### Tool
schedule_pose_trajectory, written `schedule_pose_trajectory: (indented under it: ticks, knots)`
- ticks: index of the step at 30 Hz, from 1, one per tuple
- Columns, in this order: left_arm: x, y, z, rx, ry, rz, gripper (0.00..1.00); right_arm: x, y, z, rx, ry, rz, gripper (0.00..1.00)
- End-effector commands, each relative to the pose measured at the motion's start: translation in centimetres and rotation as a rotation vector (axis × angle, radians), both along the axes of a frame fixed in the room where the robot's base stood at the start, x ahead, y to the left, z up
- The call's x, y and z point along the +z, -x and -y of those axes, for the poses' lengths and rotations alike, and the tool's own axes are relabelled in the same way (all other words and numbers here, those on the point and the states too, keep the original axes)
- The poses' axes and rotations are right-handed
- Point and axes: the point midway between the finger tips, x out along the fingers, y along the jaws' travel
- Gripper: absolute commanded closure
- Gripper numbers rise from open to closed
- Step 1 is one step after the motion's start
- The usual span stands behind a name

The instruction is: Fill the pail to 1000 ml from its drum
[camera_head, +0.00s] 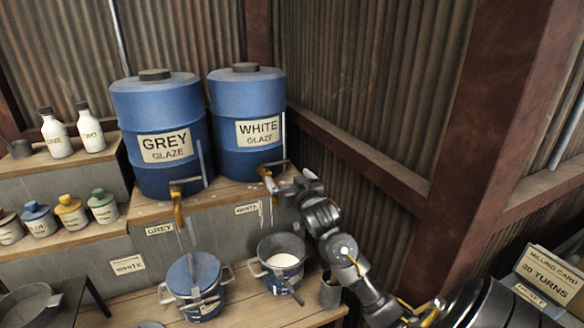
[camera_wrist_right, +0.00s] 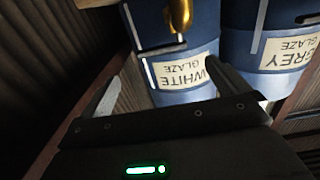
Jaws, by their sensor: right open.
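The white glaze drum (camera_head: 246,105) is blue and stands upright on the bench step, with its tap (camera_head: 267,180) low on its front. The open grey pail (camera_head: 264,249) stands below this tap with white glaze inside; its level in ml cannot be read. My right gripper (camera_head: 288,184) is open and empty just right of the tap. In the right wrist view, my right gripper (camera_wrist_right: 163,75) has its fingers spread, with the white drum (camera_wrist_right: 195,40) and its golden tap handle (camera_wrist_right: 178,16) ahead, upside down. My left gripper is not in view.
The grey glaze drum (camera_head: 160,118) and its tap (camera_head: 179,205) stand left. A lidded pail (camera_head: 192,271) is beside the open one, and a small dark cup (camera_head: 330,292) is at its right. Jars and bottles (camera_head: 57,136) fill the left shelves. A corrugated wall is close on the right.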

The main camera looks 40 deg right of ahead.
Motion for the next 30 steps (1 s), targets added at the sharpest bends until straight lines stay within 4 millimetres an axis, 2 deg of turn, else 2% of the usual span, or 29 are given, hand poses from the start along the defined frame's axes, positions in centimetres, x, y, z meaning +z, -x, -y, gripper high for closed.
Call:
schedule_pose_trajectory:
  ticks: [8, 21, 30]
  knots:
    - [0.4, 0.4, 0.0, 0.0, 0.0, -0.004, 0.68, 0.6, -1.2, 0.1, 0.006, 0.011, 0.001, 0.0]
    - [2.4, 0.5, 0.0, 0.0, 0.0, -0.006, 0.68, 0.6, -8.4, 2.8, 0.004, 0.01, 0.001, 0.0]
    - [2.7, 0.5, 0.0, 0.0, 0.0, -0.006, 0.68, 0.4, -10.2, 3.4, 0.005, 0.01, 0.002, 0.0]
